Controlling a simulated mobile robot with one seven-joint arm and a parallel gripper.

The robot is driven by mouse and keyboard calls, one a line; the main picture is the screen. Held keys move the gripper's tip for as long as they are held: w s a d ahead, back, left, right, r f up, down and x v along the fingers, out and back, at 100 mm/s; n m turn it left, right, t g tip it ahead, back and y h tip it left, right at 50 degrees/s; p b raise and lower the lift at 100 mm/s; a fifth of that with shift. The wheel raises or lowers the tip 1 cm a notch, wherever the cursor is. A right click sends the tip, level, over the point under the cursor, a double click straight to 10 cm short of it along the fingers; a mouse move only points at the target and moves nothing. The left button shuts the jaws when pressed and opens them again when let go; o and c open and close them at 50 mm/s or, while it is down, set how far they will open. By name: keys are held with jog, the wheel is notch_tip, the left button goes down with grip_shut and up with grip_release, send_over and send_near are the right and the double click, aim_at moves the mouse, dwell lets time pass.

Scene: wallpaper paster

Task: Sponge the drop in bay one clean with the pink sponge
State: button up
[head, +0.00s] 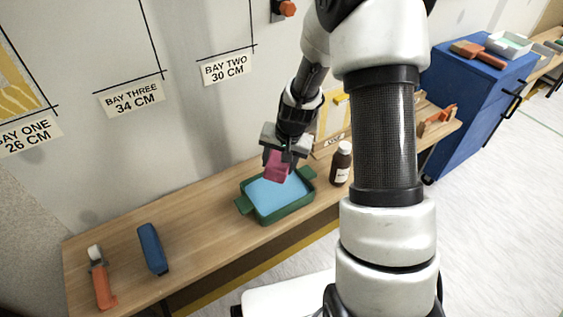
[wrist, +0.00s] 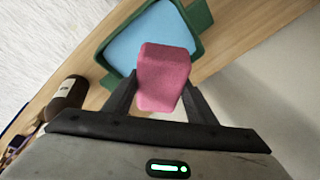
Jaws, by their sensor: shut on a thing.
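The pink sponge (head: 277,166) is held in my gripper (head: 287,158), which is shut on it. In the wrist view the sponge (wrist: 164,75) sits between the two dark fingers of my gripper (wrist: 160,95). The sponge is over the green tray (head: 263,219) of light blue liquid (head: 280,195); whether it touches the liquid I cannot tell. At the far left, a sign reading bay one (head: 30,136) hangs below a yellow patterned drop (head: 15,93), cut off by the picture's edge.
The tray stands on a wooden bench (head: 200,240). A brown bottle (head: 341,163) stands right of it. A blue block-like tool (head: 152,248) and an orange-handled tool (head: 101,278) lie at the left. A blue cabinet (head: 465,100) stands at the right.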

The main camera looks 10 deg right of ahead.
notch_tip(320, 180, down, 6)
jog(key=b, duration=0.4)
jog(key=shift+f, duration=0.25)
jog(key=shift+f, duration=1.5)
dwell(0.4)
